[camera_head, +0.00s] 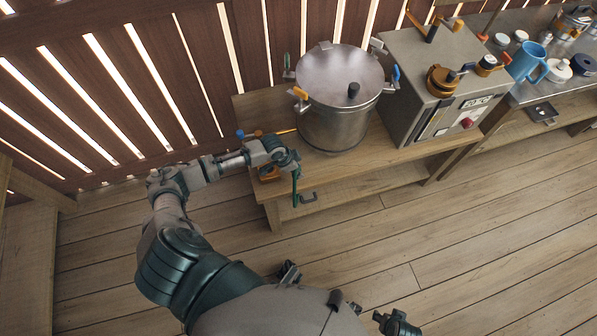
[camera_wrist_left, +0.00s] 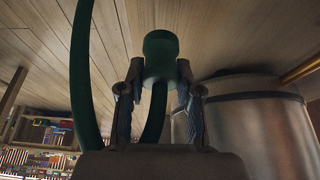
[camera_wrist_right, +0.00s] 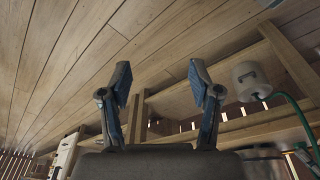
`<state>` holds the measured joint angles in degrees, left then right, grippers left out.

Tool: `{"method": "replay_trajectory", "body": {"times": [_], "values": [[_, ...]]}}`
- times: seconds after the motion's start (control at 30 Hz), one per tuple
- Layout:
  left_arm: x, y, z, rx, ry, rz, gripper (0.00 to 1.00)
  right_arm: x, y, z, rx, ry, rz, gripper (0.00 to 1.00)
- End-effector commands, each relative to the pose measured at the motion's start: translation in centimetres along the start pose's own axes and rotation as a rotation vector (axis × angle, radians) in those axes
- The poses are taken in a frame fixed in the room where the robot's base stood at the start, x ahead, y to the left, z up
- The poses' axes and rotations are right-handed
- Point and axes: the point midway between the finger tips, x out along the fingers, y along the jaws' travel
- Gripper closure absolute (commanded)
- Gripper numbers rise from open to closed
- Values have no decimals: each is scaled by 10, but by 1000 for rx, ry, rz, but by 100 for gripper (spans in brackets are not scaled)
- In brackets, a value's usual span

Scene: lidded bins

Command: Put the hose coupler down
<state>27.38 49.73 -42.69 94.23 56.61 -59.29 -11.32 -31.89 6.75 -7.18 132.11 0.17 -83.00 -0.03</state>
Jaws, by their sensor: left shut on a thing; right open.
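The hose coupler (camera_wrist_left: 160,52) is a dark green cylinder with a green hose, seen in the left wrist view. My left gripper (camera_wrist_left: 160,78) is shut on it. In the head view my left gripper (camera_head: 290,163) is at the left front end of the wooden bench (camera_head: 345,165), left of the steel pot. A green part of the coupler or hose (camera_head: 296,184) shows below the fingers there. I cannot tell whether it touches the bench. My right gripper (camera_wrist_right: 161,85) is open and empty in the right wrist view, with plank floor beyond it.
The lidded steel pot (camera_head: 340,125) stands close right of my left gripper. A grey metal box (camera_head: 420,90) with orange-and-black fittings stands further right. A metal counter (camera_head: 520,92) holds a blue mug (camera_head: 528,62) and small lidded pots. The plank floor in front is clear.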

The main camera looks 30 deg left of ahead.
Motion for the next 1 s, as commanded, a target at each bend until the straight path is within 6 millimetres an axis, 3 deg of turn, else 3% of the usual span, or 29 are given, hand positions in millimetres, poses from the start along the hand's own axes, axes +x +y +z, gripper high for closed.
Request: {"method": "replay_trajectory", "body": {"times": [0.4,0.9,0.93,1.0], "values": [[35,-10,12,-1,1,2,100,-39,0,2,2,8,3,37],[40,-9,14,-1,1,1,100,-36,0,-6,1,40,1,37],[40,-10,14,-1,1,0,59,-37,0,-6,1,42,1,37],[39,-10,14,-1,1,0,41,-37,0,-6,1,40,1,37]]}}
